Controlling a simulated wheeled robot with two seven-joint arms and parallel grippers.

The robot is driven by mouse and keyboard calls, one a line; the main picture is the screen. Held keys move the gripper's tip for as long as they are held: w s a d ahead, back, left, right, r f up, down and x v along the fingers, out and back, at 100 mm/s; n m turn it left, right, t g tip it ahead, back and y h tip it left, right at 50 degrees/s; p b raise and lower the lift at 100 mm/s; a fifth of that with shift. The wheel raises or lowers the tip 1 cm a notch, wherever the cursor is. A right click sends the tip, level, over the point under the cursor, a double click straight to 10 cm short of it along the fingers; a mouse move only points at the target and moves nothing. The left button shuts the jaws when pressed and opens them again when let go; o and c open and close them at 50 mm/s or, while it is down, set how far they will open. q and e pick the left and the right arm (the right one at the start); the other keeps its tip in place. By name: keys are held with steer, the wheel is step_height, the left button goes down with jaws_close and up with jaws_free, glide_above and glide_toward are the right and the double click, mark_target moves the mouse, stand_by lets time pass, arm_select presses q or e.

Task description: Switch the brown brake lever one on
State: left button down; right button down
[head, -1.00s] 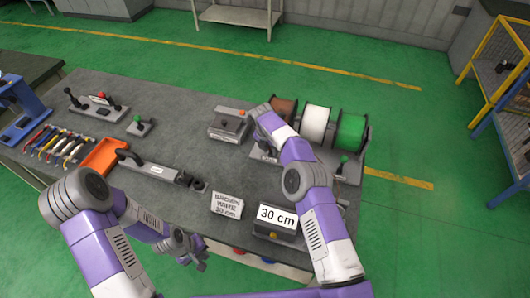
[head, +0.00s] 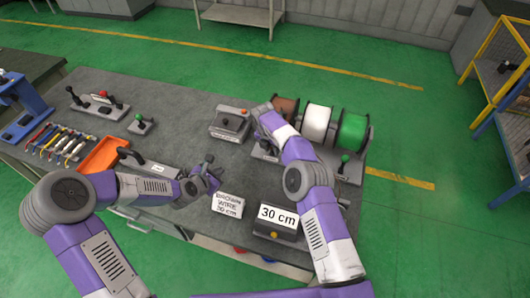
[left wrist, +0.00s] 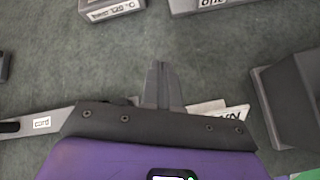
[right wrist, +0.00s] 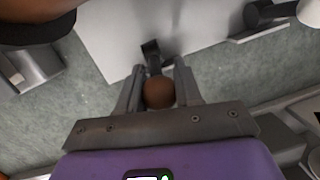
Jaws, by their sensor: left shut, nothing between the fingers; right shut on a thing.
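The brown brake lever's round brown knob (right wrist: 158,92) sits between the fingers of my right gripper (right wrist: 159,88) in the right wrist view. The fingers touch its sides, and a dark lever arm runs up from it toward a pale surface. In the head view my right forearm covers the lever and the right fingertips, close to the brown wire spool (head: 284,108). My left gripper (head: 209,165) is shut and empty above the middle of the table. Its closed fingers (left wrist: 161,85) also show in the left wrist view.
White (head: 316,122) and green (head: 351,131) spools stand beside the brown one. A green-knobbed lever (head: 344,160) stands before the green spool. A grey box with a red button (head: 230,124), a "BROWN WIRE 30 cm" sign (head: 228,205) and a "30 cm" display (head: 277,215) are near my arms.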

arm_select(q)
steer(key=s+d+r+n+h, duration=0.2)
steer(key=d+n+h, duration=0.1)
steer(key=d, duration=0.7)
steer(key=w+d+f, duration=0.4)
steer(key=w+d, duration=0.2)
steer(key=w, duration=0.5)
steer(key=shift+d+t, duration=0.4)
